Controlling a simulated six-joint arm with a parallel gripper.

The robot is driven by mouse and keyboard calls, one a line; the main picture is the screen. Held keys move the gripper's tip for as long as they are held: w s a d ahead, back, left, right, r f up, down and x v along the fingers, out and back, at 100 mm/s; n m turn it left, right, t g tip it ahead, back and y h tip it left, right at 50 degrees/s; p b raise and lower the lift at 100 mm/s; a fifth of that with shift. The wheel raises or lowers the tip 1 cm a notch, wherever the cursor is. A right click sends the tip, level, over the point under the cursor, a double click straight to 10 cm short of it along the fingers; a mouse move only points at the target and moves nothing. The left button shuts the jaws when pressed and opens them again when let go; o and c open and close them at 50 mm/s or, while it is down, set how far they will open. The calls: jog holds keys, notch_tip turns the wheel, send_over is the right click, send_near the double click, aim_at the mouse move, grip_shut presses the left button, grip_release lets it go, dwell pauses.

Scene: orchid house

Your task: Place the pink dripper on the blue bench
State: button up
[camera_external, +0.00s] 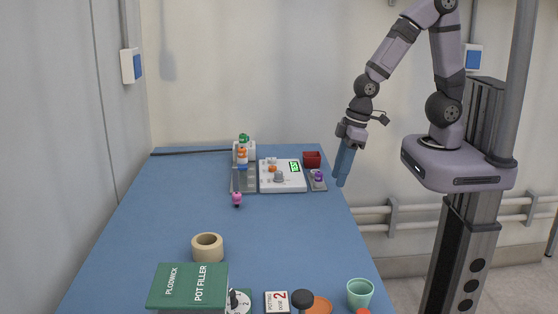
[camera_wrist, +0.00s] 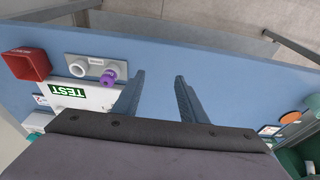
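The pink dripper (camera_external: 237,198) is a small pink bulb with a thin grey stem. It is near the front edge of a grey rack (camera_external: 243,182) on the blue bench (camera_external: 180,229); whether it stands in the rack or in front of it I cannot tell. My gripper (camera_external: 340,183) hangs over the bench's right edge, to the right of the dripper and well apart from it. In the wrist view my gripper (camera_wrist: 162,76) has its two blue fingers spread with nothing between them. The bench (camera_wrist: 205,68) lies beneath them. The dripper does not show in the wrist view.
A white test unit (camera_external: 283,187), a red box (camera_external: 312,159) and a small grey holder with a purple knob (camera_external: 318,181) stand right of the rack. A tape roll (camera_external: 207,247), a green box (camera_external: 188,286) and a teal cup (camera_external: 360,293) are nearer the front. The bench middle is clear.

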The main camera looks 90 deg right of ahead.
jog(key=s+r+g, duration=0.2)
jog(key=s, duration=0.5)
jog(key=shift+s+d+r+g, duration=0.3)
jog(key=shift+s+g, duration=0.05)
jog(key=shift+g, duration=0.05)
